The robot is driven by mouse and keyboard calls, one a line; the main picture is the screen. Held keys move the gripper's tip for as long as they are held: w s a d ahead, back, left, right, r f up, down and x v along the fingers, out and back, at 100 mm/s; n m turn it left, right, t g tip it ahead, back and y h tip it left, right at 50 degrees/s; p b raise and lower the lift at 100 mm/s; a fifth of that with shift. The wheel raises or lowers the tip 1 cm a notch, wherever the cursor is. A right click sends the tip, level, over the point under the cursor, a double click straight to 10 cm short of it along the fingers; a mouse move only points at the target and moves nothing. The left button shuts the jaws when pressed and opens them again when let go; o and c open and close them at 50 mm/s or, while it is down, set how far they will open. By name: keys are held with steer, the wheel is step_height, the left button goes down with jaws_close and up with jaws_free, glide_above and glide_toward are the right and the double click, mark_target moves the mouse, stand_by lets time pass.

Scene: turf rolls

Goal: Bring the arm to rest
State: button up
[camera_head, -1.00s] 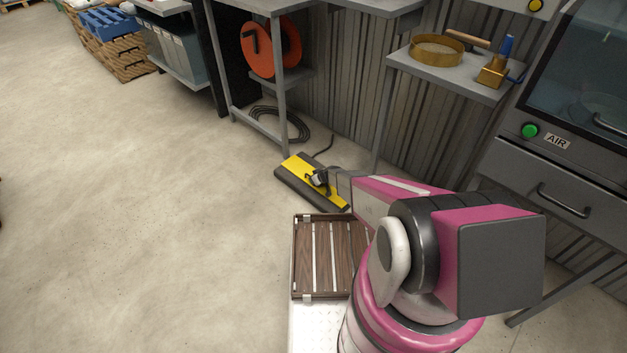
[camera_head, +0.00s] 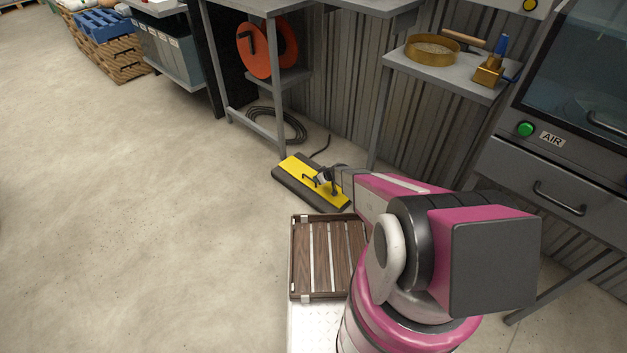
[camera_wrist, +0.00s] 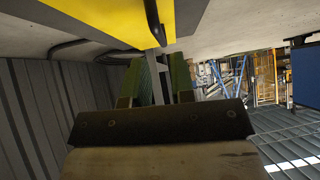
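My pink and grey arm reaches forward from the lower right of the head view. My gripper (camera_head: 332,178) is at its far end, close beside a flat yellow tool (camera_head: 296,171) with a dark edge and black handle parts. The tool appears to lie on the floor. In the wrist view my two green-sided fingers (camera_wrist: 163,82) stand apart with a gap between them. The yellow tool (camera_wrist: 105,20) is close by at the top of that view.
A brown slatted tray (camera_head: 328,260) sits just in front of my arm. A grey bench (camera_head: 278,90) with an orange disc (camera_head: 262,52) and a side shelf (camera_head: 440,78) line the wall. A grey cabinet (camera_head: 545,160) is at right. The floor at left is clear.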

steer(key=v, duration=0.3)
stand_by(0.4)
steer(key=s+d+r+m+g+h, duration=0.2)
steer(key=s+d+r+m, duration=0.1)
steer(key=s+r, duration=0.6)
steer(key=s+d+r+m+g+h, duration=0.2)
steer(key=s+r, duration=0.8)
steer(key=r, duration=0.8)
steer(key=s+d+r+m+g+h, duration=0.2)
steer(key=s+d+r, duration=0.4)
steer(key=s+r, duration=0.3)
step_height(320, 180, up, 4)
steer(key=shift+d+r+m+h, duration=0.25)
steer(key=shift+d+m+h, duration=0.05)
steer(key=shift+m, duration=0.6)
steer(key=shift+s, duration=0.15)
